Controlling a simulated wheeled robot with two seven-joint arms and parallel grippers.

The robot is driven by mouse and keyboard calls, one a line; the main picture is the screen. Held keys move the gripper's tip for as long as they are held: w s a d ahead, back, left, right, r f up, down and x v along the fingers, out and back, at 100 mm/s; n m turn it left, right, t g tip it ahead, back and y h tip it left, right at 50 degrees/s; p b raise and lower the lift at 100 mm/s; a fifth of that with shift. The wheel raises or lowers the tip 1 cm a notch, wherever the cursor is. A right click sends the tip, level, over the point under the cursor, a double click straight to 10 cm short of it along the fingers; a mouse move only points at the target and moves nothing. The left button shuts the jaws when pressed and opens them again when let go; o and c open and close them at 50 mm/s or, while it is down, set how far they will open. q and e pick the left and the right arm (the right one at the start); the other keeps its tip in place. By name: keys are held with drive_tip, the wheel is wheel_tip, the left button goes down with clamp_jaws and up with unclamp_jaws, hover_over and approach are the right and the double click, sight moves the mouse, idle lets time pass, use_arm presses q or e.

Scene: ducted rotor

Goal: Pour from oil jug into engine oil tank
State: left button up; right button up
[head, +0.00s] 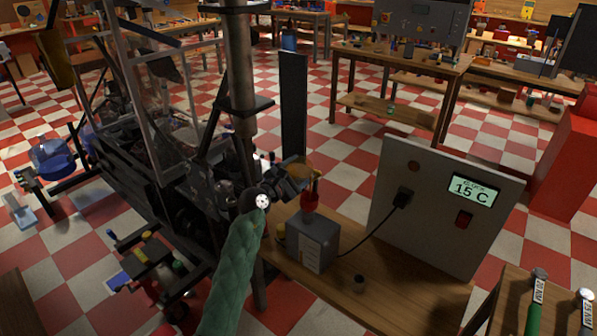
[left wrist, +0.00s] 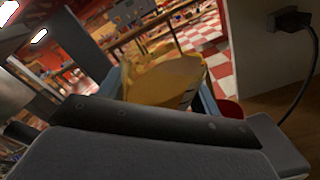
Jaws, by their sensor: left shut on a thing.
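My left gripper (head: 290,178), at the end of the green-sleeved arm, is shut on the yellow oil jug (head: 303,167). In the left wrist view the jug (left wrist: 165,88) sits between the two blue-grey fingers and looks tilted. A grey box, seemingly the engine oil tank (head: 312,246), stands on the wooden bench with a red funnel-like piece (head: 309,200) on top. The jug is just above this red piece. A thin amber-brown streak joins the two; I cannot tell whether it is flowing oil. The gripper partly hides the jug. My right gripper is not in view.
A grey panel (head: 440,215) reading 15 C stands right of the tank, with a black plug and cable. A dark frame with a thick post (head: 240,75) rises close to my left arm.

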use_arm(q)
drive_tip(key=shift+a+f+m+b, duration=0.1)
drive_tip(key=shift+f+m+b, duration=0.2)
drive_tip(key=shift+m+b, duration=0.25)
idle(2.5)
drive_tip(key=shift+f+m+b, duration=0.15)
drive_tip(key=shift+m+b, duration=0.1)
drive_tip(key=shift+b, duration=0.15)
drive_tip(key=shift+f+m, duration=0.1)
drive_tip(key=shift+m, duration=0.2)
idle(2.5)
drive_tip(key=shift+m+b, duration=0.4)
drive_tip(key=shift+b, duration=0.15)
idle(1.3)
